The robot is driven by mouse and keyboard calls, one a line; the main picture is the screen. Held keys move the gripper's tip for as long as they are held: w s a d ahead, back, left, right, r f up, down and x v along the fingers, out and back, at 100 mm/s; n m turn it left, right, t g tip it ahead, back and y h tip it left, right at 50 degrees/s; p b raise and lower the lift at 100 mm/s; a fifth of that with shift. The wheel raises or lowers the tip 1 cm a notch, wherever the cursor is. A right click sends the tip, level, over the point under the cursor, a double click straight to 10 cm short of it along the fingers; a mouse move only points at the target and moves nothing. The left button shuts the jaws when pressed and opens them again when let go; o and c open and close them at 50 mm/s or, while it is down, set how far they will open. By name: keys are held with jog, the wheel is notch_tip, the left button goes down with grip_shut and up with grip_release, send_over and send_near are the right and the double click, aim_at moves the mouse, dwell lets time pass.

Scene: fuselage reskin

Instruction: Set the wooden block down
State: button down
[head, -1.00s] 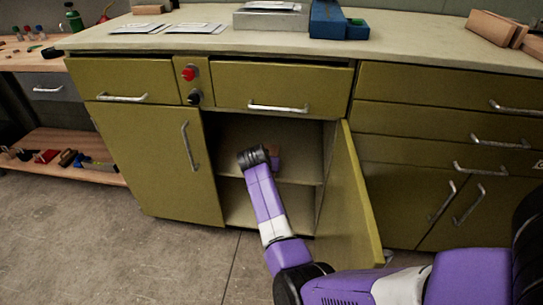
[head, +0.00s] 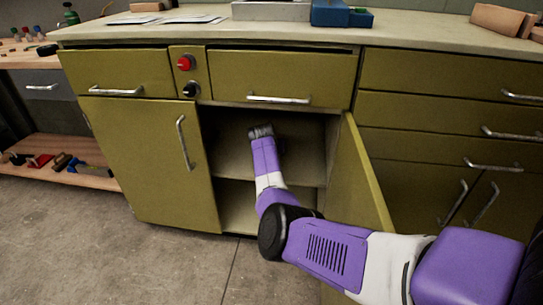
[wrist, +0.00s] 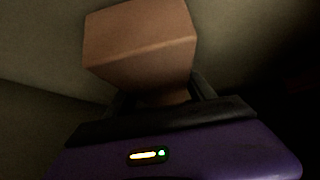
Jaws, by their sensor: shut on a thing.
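The wooden block (wrist: 140,48) is a plain light-brown block in the upper middle of the wrist view. My gripper (wrist: 160,94) is shut on its lower end, with a dark finger at each side. In the head view my arm reaches through the open doorway into the cupboard (head: 208,165), above its middle shelf (head: 300,176). The block and fingers are hidden there behind my wrist. I cannot tell whether the block touches the shelf.
The right cupboard door (head: 362,175) stands open beside my arm. The left door (head: 150,160) is shut. A drawer (head: 270,75) is above the opening. The shelf's visible part is bare. The worktop (head: 200,32) holds papers and bins.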

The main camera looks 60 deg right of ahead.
jog(key=shift+f, duration=0.25)
jog(key=shift+f, duration=0.15)
jog(key=shift+c, duration=1.6)
grip_release()
jog(key=shift+a+r+p, duration=0.15)
jog(key=shift+r+p, duration=0.2)
jog(key=shift+r, duration=0.05)
jog(key=p+v, duration=0.6)
jog(key=v, duration=0.5)
jog(key=shift+s+a+r, duration=0.15)
jog(key=shift+a, duration=0.05)
